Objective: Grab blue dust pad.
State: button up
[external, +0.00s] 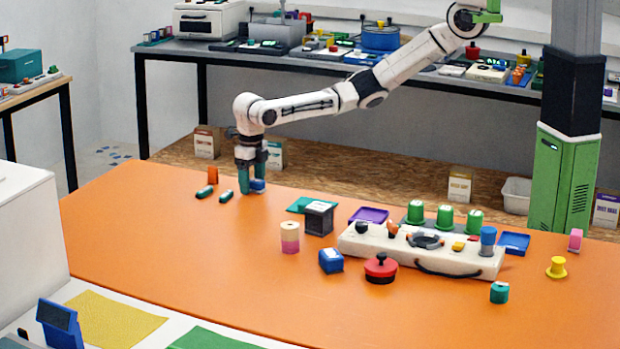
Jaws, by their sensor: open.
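My gripper (251,182) points down low over the far left part of the orange table. Its two teal fingers are apart. A small blue block with a pale top, which looks like the blue dust pad (257,185), sits at the fingertips, partly hidden by them. I cannot tell from this view whether it is fully between the fingers or touching one.
Two small dark green items (205,192) and an orange piece (213,174) lie left of my gripper. A dark box (319,217), a pink-cream cylinder (289,237), a blue box (331,260) and a white console (470,262) stand rightward. The front left table is clear.

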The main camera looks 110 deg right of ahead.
jog(key=shift+c, duration=0.5)
jog(key=c, duration=1)
